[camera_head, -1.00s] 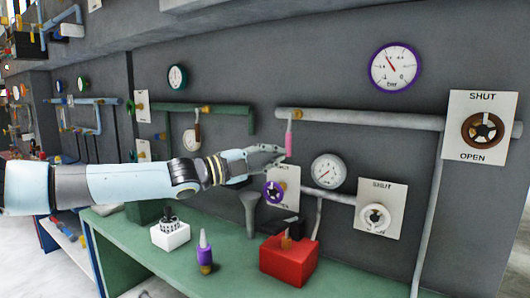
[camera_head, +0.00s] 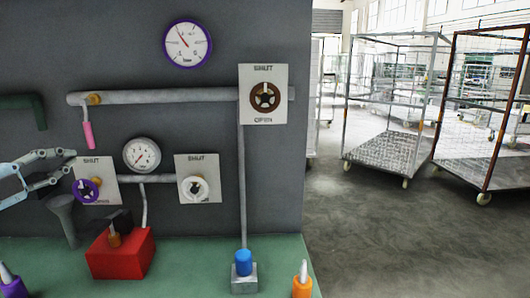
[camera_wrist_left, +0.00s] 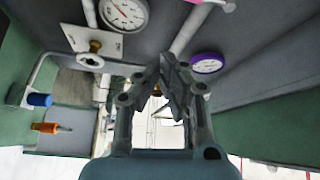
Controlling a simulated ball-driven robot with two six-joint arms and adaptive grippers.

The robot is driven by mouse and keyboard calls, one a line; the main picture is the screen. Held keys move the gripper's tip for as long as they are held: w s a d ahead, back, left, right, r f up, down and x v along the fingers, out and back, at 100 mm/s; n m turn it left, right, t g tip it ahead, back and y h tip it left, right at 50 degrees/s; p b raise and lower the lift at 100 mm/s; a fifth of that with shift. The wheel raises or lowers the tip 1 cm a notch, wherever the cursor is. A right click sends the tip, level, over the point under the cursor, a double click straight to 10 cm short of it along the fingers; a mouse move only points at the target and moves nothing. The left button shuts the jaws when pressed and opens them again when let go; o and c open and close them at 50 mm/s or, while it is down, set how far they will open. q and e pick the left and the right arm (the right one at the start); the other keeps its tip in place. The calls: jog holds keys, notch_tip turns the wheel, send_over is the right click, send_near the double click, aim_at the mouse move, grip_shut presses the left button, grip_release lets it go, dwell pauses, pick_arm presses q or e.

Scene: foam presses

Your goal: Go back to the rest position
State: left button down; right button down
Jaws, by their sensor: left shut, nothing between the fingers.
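My left gripper (camera_head: 73,161) reaches in from the left edge in the head view. It is shut and empty, just left of and below the pink lever handle (camera_head: 88,135) and apart from it in the picture. The handle hangs down from the grey pipe. The purple handwheel (camera_head: 88,190) on its plate is just below the fingers. In the left wrist view the gripper (camera_wrist_left: 172,75) shows dark fingers close together with nothing seen held. My right gripper is in neither view.
The wall carries a purple-rimmed gauge (camera_head: 187,44), a white gauge (camera_head: 142,154), a brown handwheel (camera_head: 265,96) and a white handwheel (camera_head: 195,188). A red box (camera_head: 122,252) and a blue-topped block (camera_head: 244,263) stand on the green bench (camera_head: 190,268). Wire carts (camera_head: 395,150) stand on open floor at right.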

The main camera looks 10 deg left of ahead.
pick_arm(q)
jog(key=s+d+f+n+g+y, duration=0.2)
jog(key=s+d+f+n+g, duration=0.15)
jog(key=d+f, duration=0.3)
jog(key=s+d+f+n+g+y, duration=0.2)
jog(key=s+d+f+n, duration=0.25)
jog(key=f, duration=0.35)
jog(key=s+d+f+n+g+y, duration=0.15)
jog(key=s+d+n+g, duration=0.35)
jog(key=s, duration=0.5)
jog(key=s+d+f+n+g, duration=0.2)
jog(key=s+d+n+g, duration=0.25)
jog(key=s, duration=0.55)
notch_tip(320, 180, down, 38)
jog(key=s+a+g+b, duration=0.1)
jog(key=s+a+b, duration=0.2)
jog(key=b, duration=0.7)
jog(key=s+f+b, duration=0.3)
jog(key=s+f, duration=0.5)
jog(key=f, duration=0.3)
jog(key=s+f+g+b, duration=0.1)
jog(key=s+f+b, duration=0.3)
jog(key=s+f, duration=0.5)
jog(key=shift+a+f+n+b, duration=0.25)
jog(key=shift+f+n+b, duration=0.1)
jog(key=shift+f, duration=0.6)
